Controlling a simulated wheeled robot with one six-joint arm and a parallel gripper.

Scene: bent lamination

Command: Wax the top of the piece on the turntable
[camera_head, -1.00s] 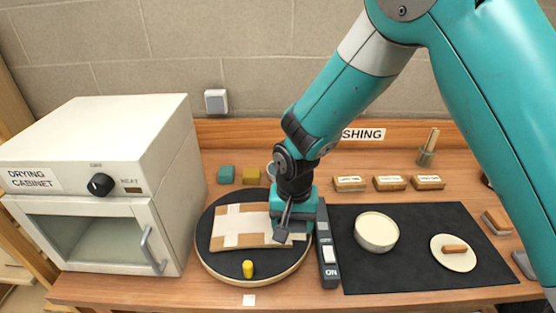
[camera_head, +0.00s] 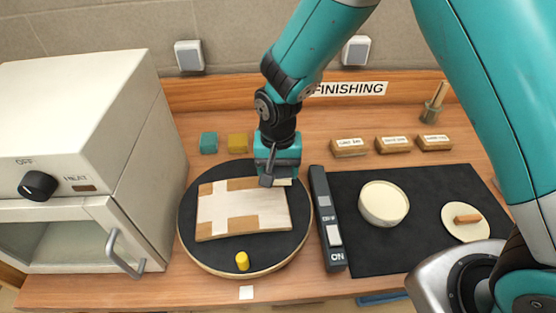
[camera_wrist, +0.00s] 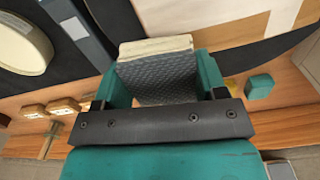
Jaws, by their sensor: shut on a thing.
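The piece (camera_head: 272,207) is a flat rectangular board lying on the round black turntable (camera_head: 215,255). Its top shows tan patches and pale bands. It also shows at the top of the wrist view (camera_wrist: 185,14). My gripper (camera_head: 277,178) is over the back edge of the turntable, just behind the piece. It is shut on a pale block (camera_wrist: 156,47) with a dark textured face, held between the teal fingers in the wrist view. The block's pale end shows in the head view (camera_head: 284,183). Whether it touches the turntable I cannot tell.
A yellow peg (camera_head: 242,261) stands at the turntable's front. A switch bar (camera_head: 326,220) lies close right, then a dark mat (camera_head: 350,255) with a round cream tin (camera_head: 384,203) and pale disc (camera_head: 462,234). Teal (camera_head: 208,142) and yellow (camera_head: 238,142) blocks sit behind. A drying cabinet (camera_head: 80,130) stands left.

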